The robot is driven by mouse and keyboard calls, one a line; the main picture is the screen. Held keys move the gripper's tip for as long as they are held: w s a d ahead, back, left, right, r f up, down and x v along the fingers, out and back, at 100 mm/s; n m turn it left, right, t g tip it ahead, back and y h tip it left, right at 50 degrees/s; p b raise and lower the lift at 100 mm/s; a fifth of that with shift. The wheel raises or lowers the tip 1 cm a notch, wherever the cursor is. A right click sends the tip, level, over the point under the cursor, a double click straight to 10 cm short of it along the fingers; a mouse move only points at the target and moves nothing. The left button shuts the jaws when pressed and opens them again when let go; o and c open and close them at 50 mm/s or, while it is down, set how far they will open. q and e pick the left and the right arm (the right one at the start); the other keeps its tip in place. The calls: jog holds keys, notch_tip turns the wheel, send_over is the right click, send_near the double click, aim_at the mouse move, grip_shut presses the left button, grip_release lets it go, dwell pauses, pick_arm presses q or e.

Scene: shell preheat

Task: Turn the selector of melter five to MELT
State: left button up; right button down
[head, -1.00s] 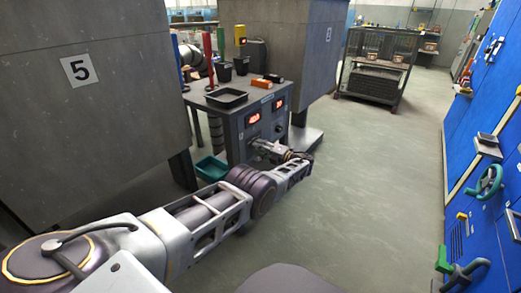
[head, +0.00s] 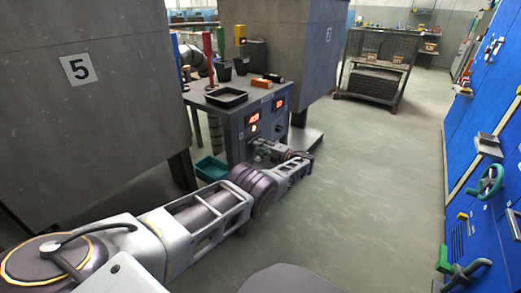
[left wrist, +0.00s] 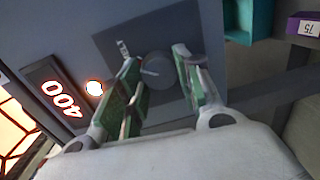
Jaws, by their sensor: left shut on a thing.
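The control cabinet (head: 234,133) stands beside the grey block marked 5 (head: 78,69). My left gripper (head: 256,150) is at its front face, under the left red display (head: 254,117). In the left wrist view, the round dark selector knob (left wrist: 155,70) sits between my left gripper's green-padded fingers (left wrist: 158,76), which are shut on it. The knob carries a pale pointer line. My right gripper is not in view.
A teal bin (head: 211,168) sits on the floor below. A wire cage (head: 378,65) stands behind, a blue tool wall (head: 480,130) at right. The floor between is clear.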

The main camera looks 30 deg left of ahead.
pick_arm(q)
jog(key=shift+d+m, duration=0.1)
jog(key=shift+m, duration=0.3)
jog(key=shift+w+m+b, duration=0.1)
jog(key=shift+m+b, duration=0.2)
jog(key=shift+m, duration=0.2)
jog(key=o, duration=1)
jog(key=shift+o, duration=0.2)
jog(key=shift+d, duration=0.1)
jog(key=d, duration=0.9)
jog(key=shift+s+d+r, duration=0.35)
jog(key=shift+s+r, duration=0.05)
jog(key=shift+d, duration=0.45)
